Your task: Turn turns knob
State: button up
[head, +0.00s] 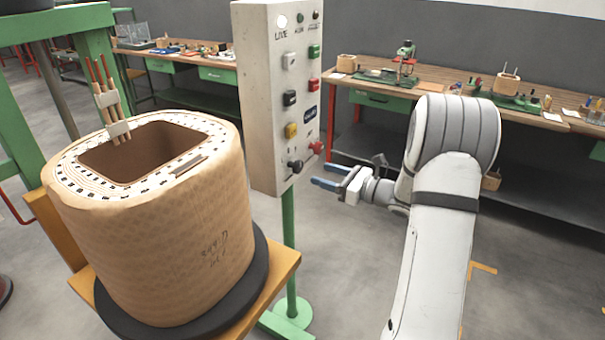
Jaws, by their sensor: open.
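A pale upright control panel (262,100) stands on a green post, left of my arm. Its face carries several buttons and knobs, with small labels. Near its lower edge are a dark knob (295,166) and a red knob (316,147). I cannot tell which one is the turns knob, as the labels are too small to read. My gripper (328,177), with blue fingers, is open and appears empty. In the picture it is just right of and below the dark knob, apart from the panel; its depth from the panel is unclear.
A large tan coil (160,235) stands on a dark round base over an orange support, left of the panel. Workbenches (460,87) with tools line the back. A green frame (105,70) is at far left. Grey floor is open around my arm.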

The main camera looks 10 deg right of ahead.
aim_at(300, 166)
jog(key=x, duration=0.7)
jog(key=shift+w+a, duration=0.2)
jog(key=shift+a, duration=0.05)
jog(key=shift+c, duration=0.5)
jog(key=c, duration=0.9)
jog(key=shift+o, duration=0.2)
